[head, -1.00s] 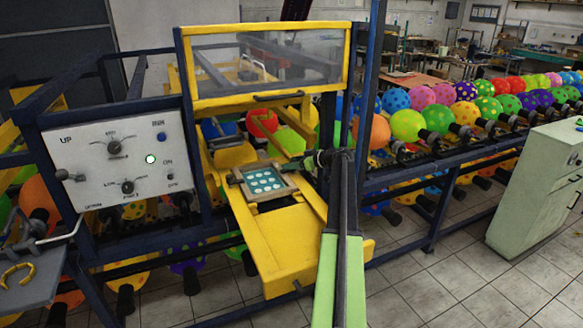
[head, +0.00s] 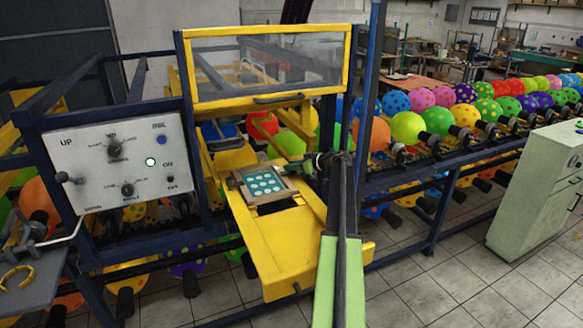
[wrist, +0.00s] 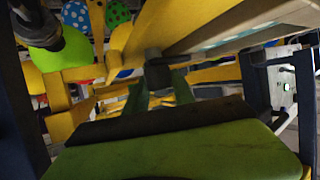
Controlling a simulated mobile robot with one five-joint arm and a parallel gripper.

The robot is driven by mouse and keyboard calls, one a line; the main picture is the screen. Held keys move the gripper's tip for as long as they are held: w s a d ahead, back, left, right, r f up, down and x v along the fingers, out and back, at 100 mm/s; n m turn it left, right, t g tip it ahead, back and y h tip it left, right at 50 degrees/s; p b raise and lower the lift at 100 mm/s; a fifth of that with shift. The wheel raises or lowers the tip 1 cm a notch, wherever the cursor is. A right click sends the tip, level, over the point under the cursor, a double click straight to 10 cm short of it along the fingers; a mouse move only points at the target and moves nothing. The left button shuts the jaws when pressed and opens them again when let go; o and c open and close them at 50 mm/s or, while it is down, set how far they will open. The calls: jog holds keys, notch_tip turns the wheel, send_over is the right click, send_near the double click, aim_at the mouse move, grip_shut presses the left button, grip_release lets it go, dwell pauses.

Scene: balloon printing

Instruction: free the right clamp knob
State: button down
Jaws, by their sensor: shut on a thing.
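My gripper (head: 318,162) is at the right side of the small framed plate with pale dots (head: 263,183) on the yellow machine bed. In the wrist view, its green fingers (wrist: 160,92) are closed around a small dark knob (wrist: 157,74), which I take for the right clamp knob. The fingers and my arm hide most of the knob, and its turn angle cannot be read. A dark opening (head: 275,207) shows in the bed at the plate's near edge.
A yellow-framed clear guard (head: 265,62) stands above and behind the plate. A blue post (head: 370,75) rises close right of my arm. A control panel (head: 125,165) with a lit lamp is at left. Balloon racks run behind.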

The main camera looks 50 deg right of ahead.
jog(key=m+h, duration=0.2)
jog(key=h, duration=0.1)
jog(key=m+h, duration=0.1)
jog(key=shift+s+a+m, duration=0.1)
jog(key=shift+a+m, duration=0.15)
jog(key=shift+m, duration=0.05)
jog(key=m+g+h, duration=0.1)
jog(key=m+h, duration=0.1)
jog(key=h, duration=0.1)
jog(key=m+g+h, duration=0.1)
jog(key=m+h, duration=0.2)
jog(key=shift+d, duration=0.1)
jog(key=m+g+h, duration=0.1)
jog(key=m, duration=0.1)
jog(key=m+g+h, duration=0.1)
jog(key=g, duration=0.1)
jog(key=m+g+h, duration=0.2)
jog(key=shift+w+m, duration=0.3)
jog(key=shift+m+g+h, duration=0.6)
jog(key=shift+m+g, duration=0.9)
jog(key=shift+g, duration=0.2)
jog(key=shift+s, duration=0.1)
jog(key=c, duration=1.1)
grip_release()
jog(key=shift+o, duration=0.2)
